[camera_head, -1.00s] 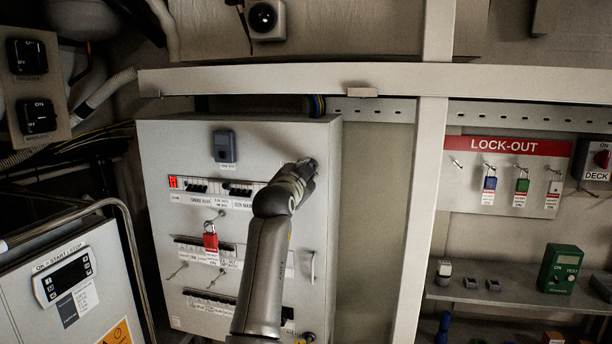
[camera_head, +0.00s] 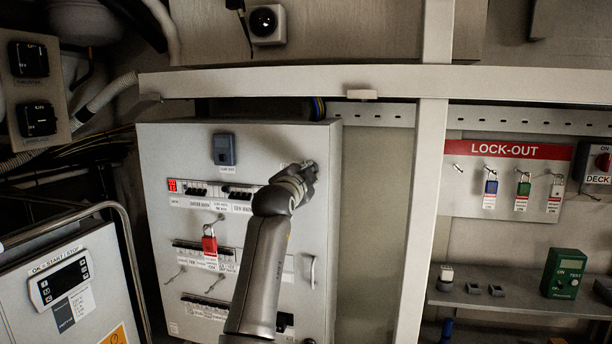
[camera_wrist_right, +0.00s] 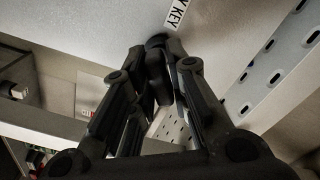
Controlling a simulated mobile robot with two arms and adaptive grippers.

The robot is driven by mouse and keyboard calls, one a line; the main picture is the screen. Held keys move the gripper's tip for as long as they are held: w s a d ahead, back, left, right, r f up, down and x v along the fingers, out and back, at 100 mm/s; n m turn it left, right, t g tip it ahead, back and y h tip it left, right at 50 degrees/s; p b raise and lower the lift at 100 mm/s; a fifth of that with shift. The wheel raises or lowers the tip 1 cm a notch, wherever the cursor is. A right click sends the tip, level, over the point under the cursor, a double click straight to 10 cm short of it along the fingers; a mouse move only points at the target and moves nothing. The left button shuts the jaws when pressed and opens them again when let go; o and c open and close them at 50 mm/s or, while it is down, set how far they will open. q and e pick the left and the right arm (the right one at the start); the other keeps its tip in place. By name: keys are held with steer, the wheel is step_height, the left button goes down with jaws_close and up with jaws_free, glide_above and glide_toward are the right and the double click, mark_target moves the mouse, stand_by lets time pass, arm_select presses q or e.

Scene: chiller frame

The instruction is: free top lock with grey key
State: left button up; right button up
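A red padlock (camera_head: 209,244) hangs on the grey cabinet (camera_head: 155,225) below its upper breaker row. My right gripper (camera_head: 308,168) is at the upper right of the cabinet's front. In the right wrist view, the gripper's black fingers (camera_wrist_right: 155,50) come together just below a white label (camera_wrist_right: 179,14) that ends in "Y KEY". The fingers look shut, with almost no gap at the tips. The grey key itself is not visible; the fingers hide that spot, and I cannot tell whether they hold anything. My left gripper is not in view.
A lock-out board (camera_head: 512,183) on the right holds blue (camera_head: 491,187), green (camera_head: 523,188) and whitish (camera_head: 557,190) padlocks. A pale upright post (camera_head: 420,190) stands between it and the cabinet. A shelf (camera_head: 520,302) with a green tester (camera_head: 563,272) is below.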

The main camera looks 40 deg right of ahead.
steer(key=shift+f+m+b, duration=0.1)
steer(key=shift+m+b, duration=0.4)
steer(key=shift+m, duration=0.9)
steer(key=shift+m+b, duration=0.35)
steer(key=shift+m, duration=1.05)
steer(key=o, duration=1)
